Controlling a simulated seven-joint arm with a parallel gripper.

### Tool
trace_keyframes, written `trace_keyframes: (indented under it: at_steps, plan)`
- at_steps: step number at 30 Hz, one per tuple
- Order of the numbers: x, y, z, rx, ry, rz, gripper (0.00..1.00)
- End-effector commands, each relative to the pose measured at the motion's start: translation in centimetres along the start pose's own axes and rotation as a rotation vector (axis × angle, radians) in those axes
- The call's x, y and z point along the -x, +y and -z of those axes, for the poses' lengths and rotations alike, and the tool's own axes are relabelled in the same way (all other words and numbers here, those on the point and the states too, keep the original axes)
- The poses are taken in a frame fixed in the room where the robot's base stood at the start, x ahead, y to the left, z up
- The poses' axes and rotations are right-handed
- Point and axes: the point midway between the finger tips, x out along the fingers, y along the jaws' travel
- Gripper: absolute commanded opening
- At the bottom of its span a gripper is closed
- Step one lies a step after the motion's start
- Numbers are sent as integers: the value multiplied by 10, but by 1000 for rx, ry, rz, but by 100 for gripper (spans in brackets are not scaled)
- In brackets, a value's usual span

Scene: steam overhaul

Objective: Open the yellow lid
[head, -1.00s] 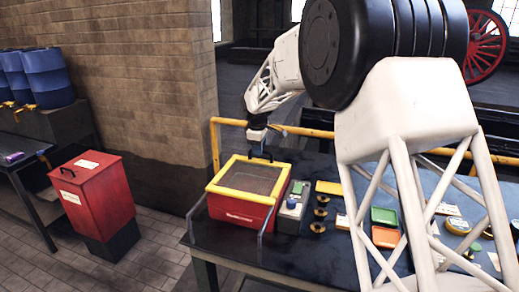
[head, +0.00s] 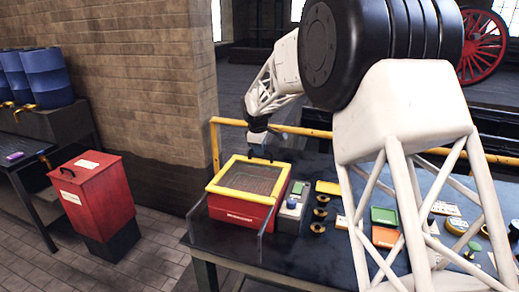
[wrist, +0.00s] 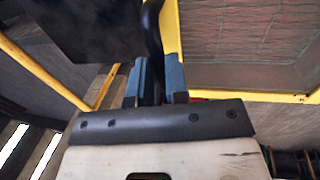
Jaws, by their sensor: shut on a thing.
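A red box (head: 238,212) stands at the left end of the dark workbench. Its yellow-framed lid (head: 214,187) with a see-through panel lies flat on top and looks closed. My gripper (head: 260,152) is at the lid's far edge, above the box. In the wrist view my gripper (wrist: 158,75) has its blue fingers shut on the lid's black handle (wrist: 152,28). The yellow frame (wrist: 172,35) and the panel (wrist: 250,35) show beside the fingers. The lower part of the handle is hidden between the fingers.
A grey unit (head: 291,207) with a green button stands right beside the box. Green tray (head: 384,216), orange tray (head: 385,237) and small parts lie further right. A yellow rail (head: 300,131) runs behind the bench. A red bin (head: 95,190) stands left on the floor.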

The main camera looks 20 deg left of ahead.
Motion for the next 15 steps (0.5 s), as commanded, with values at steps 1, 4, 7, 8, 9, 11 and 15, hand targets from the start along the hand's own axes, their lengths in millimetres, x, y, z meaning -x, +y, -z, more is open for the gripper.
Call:
trace_keyframes:
  at_steps: [1,4,7,8,9,11,15]
  plan:
    - [0,0,0,0,0,0,0]
    - [1,-2,0,0,0,0,0]
    - [2,-6,0,0,0,0,0]
    - [2,-8,0,0,0,0,0]
    - [3,-10,0,0,1,0,0]
    - [4,-16,0,1,1,1,0]
    - [7,-32,0,3,1,2,0]
